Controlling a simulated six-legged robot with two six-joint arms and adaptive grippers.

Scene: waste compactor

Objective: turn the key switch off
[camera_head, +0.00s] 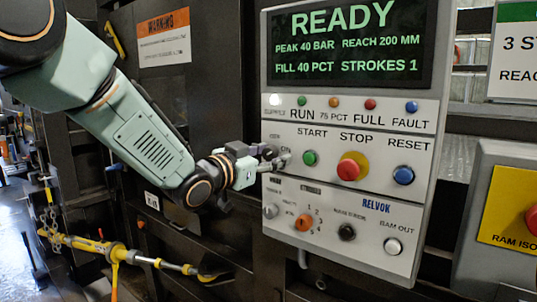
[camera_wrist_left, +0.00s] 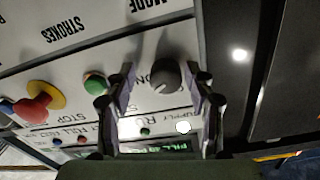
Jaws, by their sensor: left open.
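A grey round switch (camera_wrist_left: 165,76) with a pale mark sits on the panel in the left wrist view, beside the lettering "ON" and "SUPPLY"; it appears to be the key switch. My left gripper (camera_wrist_left: 162,72) is open, with one finger on each side of the switch. I cannot tell whether the fingers touch it. In the head view my left gripper (camera_head: 274,158) is at the left edge of the control panel (camera_head: 436,150), left of the green start button (camera_head: 310,158), and hides most of the switch. My right gripper is not in view.
A red stop button on yellow (camera_head: 348,169) and a blue reset button (camera_head: 403,175) lie to the right. Below are an orange selector (camera_head: 303,222), a black knob (camera_head: 347,232) and a white button (camera_head: 393,246). The screen (camera_head: 345,40) reads READY.

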